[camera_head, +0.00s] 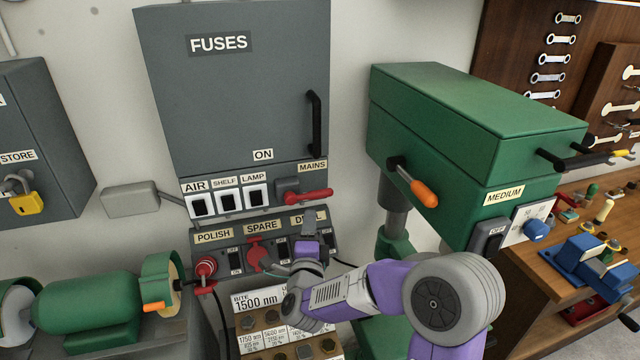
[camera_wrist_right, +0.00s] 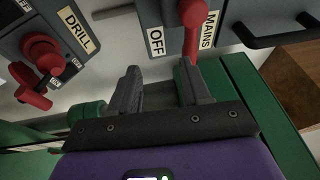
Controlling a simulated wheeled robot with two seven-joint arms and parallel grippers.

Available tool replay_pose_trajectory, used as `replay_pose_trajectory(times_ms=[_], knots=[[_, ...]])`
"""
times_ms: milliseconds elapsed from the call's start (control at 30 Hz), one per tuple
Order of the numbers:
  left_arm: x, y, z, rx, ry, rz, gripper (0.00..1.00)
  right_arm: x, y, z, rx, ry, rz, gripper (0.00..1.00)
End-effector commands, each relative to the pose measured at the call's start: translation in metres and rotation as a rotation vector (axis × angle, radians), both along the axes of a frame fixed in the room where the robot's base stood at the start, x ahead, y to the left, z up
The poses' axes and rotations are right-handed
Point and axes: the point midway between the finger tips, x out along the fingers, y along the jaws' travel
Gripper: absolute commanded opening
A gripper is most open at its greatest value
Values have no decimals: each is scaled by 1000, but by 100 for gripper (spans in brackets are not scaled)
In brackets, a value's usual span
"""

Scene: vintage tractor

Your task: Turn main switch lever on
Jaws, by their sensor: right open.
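The main switch lever (camera_head: 310,195) is red and points to the right in the head view, on a dark switch body below the "MAINS" label. In the right wrist view, the lever (camera_wrist_right: 196,35) hangs down beside the "OFF" and "MAINS" labels. My right gripper (camera_head: 310,232) is just below the lever in the head view. In the right wrist view, my right gripper (camera_wrist_right: 158,75) is open with nothing between its fingers. The lever's end is close to the right fingertip; I cannot tell whether they touch. My left gripper is not in view.
The grey fuse box (camera_head: 235,100) stands above the switches. The green drill machine (camera_head: 470,120) stands close on the right, and a green grinder (camera_head: 90,305) is at lower left.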

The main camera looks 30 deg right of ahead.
Motion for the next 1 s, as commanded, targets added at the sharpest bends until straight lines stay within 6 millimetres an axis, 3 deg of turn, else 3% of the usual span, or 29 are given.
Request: replay_pose_trajectory(times_ms=[33, 67, 200, 600, 1000], knots=[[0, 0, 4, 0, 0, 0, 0, -5, -5, 19, 16, -54, -27, 47], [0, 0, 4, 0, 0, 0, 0, -7, -8, 26, 23, -78, -41, 47], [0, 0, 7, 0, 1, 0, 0, -4, -17, 39, 40, -121, -64, 47], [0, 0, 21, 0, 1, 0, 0, 42, -50, 48, 38, -118, -61, 47], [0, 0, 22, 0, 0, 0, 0, 49, -55, 49, 36, -117, -58, 47]])
